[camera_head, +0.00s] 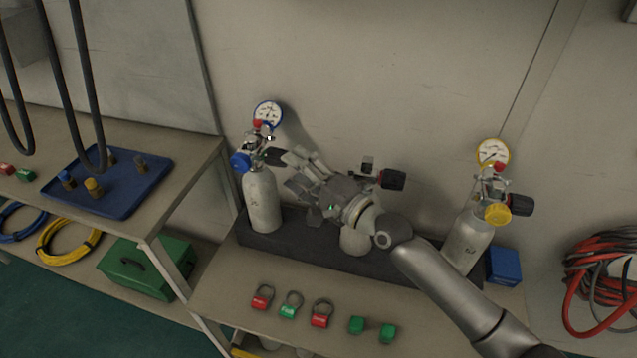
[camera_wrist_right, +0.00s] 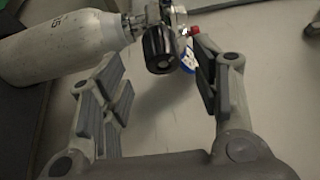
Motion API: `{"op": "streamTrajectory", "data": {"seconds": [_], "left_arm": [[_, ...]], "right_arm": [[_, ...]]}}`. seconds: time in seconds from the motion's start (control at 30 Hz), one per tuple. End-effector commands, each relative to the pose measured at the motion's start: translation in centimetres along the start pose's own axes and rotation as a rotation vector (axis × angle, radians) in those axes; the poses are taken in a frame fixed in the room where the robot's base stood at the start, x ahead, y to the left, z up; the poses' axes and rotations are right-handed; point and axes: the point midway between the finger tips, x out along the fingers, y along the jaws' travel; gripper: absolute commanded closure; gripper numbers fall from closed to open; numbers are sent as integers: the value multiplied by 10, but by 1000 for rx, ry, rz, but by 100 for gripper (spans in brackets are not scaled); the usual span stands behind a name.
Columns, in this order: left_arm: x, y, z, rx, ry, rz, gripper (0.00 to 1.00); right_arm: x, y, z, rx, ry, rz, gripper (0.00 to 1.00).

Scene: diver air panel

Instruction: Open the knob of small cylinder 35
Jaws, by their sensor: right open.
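A small grey cylinder (camera_head: 262,200) stands at the left of the dark rack, with a blue knob (camera_head: 240,160), a black knob (camera_head: 275,157) and a round gauge (camera_head: 268,114) on top. In the right wrist view the cylinder (camera_wrist_right: 55,48) lies across the upper left; its printed number is hard to read. My right gripper (camera_head: 298,172) is open, just right of this cylinder's valve. In the wrist view the black knob (camera_wrist_right: 160,50) shows between and beyond the open fingers (camera_wrist_right: 162,80), with no clear contact. My left gripper is out of view.
A middle cylinder (camera_head: 355,241) is mostly hidden behind my right gripper; its black knob (camera_head: 392,180) shows. A right cylinder (camera_head: 467,240) has a yellow knob (camera_head: 497,214). A blue tray (camera_head: 120,190) is on the left bench.

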Motion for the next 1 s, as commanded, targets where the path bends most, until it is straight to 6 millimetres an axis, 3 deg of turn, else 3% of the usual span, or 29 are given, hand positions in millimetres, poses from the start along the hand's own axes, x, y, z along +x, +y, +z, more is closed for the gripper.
{"op": "streamTrajectory", "data": {"seconds": [0.2, 0.4, 0.8, 0.87, 1.0], "left_arm": [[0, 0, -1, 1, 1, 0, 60], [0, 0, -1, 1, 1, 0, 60], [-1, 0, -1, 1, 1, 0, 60], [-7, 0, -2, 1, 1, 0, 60], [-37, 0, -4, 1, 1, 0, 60]], "right_arm": [[-46, 1, 0, -2, 0, 3, 43], [-66, 0, 0, -2, 0, 1, 43], [-69, -2, 1, 1, 0, -1, 42], [-68, -5, 2, 4, 3, 0, 42], [-64, -20, 10, 31, 28, 11, 42]]}}
